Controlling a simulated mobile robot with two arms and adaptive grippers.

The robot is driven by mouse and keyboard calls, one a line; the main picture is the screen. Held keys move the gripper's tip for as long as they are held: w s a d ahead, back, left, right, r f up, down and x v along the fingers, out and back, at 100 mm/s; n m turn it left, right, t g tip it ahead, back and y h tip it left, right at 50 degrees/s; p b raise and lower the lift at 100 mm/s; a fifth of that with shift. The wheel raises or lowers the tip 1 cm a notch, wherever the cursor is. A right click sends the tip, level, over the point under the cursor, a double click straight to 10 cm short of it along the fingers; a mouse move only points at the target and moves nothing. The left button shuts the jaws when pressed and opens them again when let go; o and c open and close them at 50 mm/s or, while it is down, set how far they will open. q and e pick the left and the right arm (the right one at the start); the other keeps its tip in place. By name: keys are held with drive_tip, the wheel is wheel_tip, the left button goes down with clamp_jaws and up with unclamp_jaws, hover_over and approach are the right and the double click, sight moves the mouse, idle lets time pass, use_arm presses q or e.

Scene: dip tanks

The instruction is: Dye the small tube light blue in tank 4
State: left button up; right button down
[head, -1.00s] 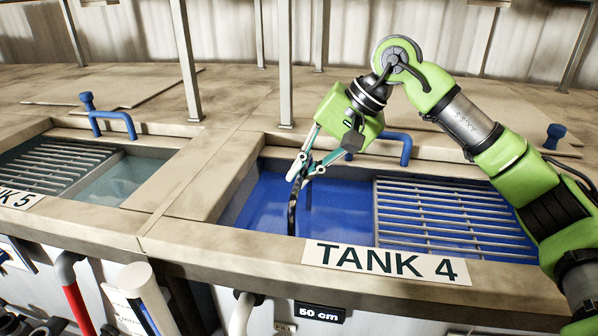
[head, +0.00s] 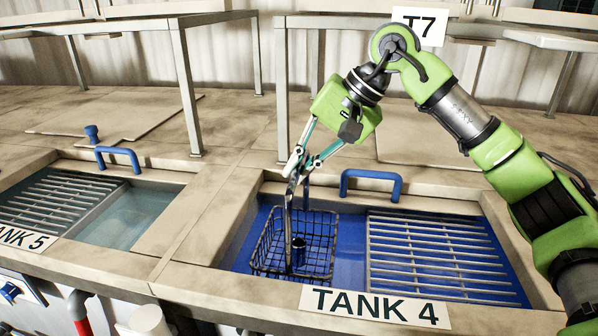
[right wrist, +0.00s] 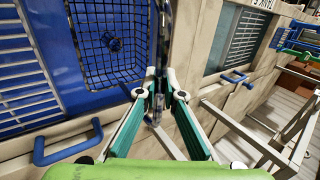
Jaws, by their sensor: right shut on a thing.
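My right gripper (head: 297,170) is shut on the tall handle of a dark wire basket (head: 265,262), which hangs over the left, open part of tank 4 (head: 232,282). The small tube (head: 299,244) stands in the basket and looks dark in the head view. In the right wrist view the tube (right wrist: 111,41) looks blue against the blue liquid, inside the basket (right wrist: 112,83). The right gripper (right wrist: 157,108) is at the handle there. How far the basket's bottom is above the liquid, I cannot tell. My left gripper is not in view.
A slatted grate (head: 430,250) covers the right part of tank 4. A blue handle (head: 371,174) stands behind that tank. Tank 5 (head: 128,212), with pale teal liquid and its own grate (head: 62,203), lies to the left. Metal posts (head: 188,95) rise behind the tanks.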

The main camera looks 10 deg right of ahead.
wheel_tip(320, 180, up, 11)
drive_tip(key=p, duration=0.7)
drive_tip(key=shift+f, duration=0.15)
idle(0.3)
wheel_tip(320, 180, down, 22)
drive_tip(key=b, duration=1.6)
drive_tip(key=shift+d+f, duration=0.1)
drive_tip(key=shift+d, duration=0.05)
